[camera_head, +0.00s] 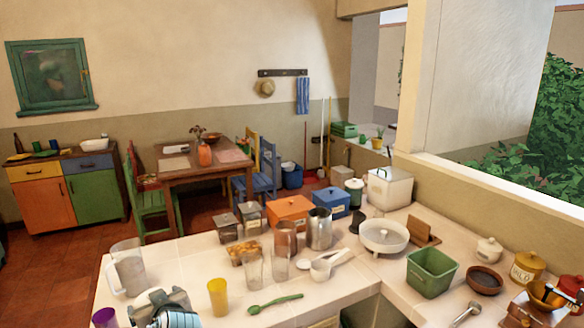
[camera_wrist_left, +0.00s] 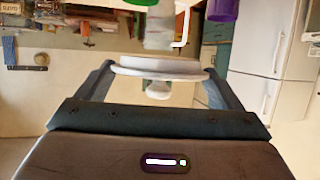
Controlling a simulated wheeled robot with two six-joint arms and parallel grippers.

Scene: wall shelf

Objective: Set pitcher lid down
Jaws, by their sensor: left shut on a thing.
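The clear pitcher (camera_head: 130,272) stands at the left end of the tiled counter (camera_head: 205,265), upright and with its top open. My left gripper (camera_head: 160,298) is low in the head view, just in front of the pitcher and apart from it. In the left wrist view it is shut on the white round pitcher lid (camera_wrist_left: 158,73), with one finger at each side of the rim. A small knob shows on the lid. In the head view the lid is mostly hidden by the gripper. My right gripper is not in view.
A purple cup (camera_head: 105,318) is left of my left gripper and a yellow cup (camera_head: 218,297) is right of it. Bare counter lies between the pitcher and the glasses.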

